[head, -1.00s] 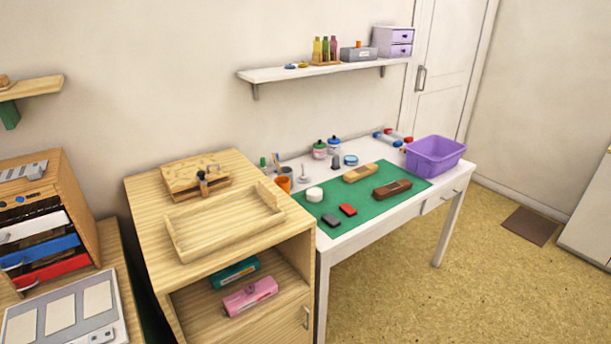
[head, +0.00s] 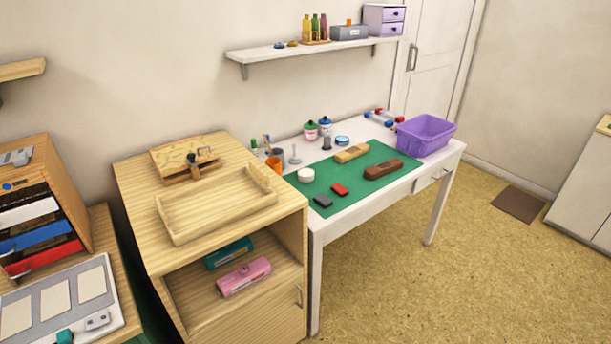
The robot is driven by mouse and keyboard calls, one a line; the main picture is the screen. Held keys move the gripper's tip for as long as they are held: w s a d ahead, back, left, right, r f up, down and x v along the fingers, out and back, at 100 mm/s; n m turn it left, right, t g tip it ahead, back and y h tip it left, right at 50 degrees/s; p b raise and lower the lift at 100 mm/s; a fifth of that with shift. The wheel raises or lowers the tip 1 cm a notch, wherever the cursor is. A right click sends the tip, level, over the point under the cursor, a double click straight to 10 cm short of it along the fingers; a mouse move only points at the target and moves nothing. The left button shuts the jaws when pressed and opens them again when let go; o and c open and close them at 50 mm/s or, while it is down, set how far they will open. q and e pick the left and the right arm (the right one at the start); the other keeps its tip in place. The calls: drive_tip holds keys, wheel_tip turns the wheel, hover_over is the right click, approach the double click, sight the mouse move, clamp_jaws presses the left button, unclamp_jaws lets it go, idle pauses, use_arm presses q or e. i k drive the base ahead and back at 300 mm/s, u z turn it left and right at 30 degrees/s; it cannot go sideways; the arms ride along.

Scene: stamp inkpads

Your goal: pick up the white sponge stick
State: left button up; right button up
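A small white upright stick with a wider base (head: 295,157), which looks like the white sponge stick, stands on the white table (head: 329,239) near its left back part. It is just behind a white round piece (head: 306,175) and to the right of an orange cup (head: 274,164). It is too small to make out its tip. Neither of my grippers is in view.
A green mat (head: 338,191) holds brown blocks and small dark and red pads. A purple bin (head: 426,135) stands at the table's right end. A wooden cabinet (head: 136,200) with a tray (head: 216,225) adjoins the table's left. Open floor (head: 470,270) lies in front.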

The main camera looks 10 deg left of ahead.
sight(294, 158)
drive_tip(key=z, duration=0.35)
drive_tip(key=i, duration=0.4)
drive_tip(key=z, duration=0.8)
drive_tip(key=i, duration=1.05)
drive_tip(key=u, duration=0.7)
drive_tip(key=i, duration=0.7)
drive_tip(key=u, duration=0.75)
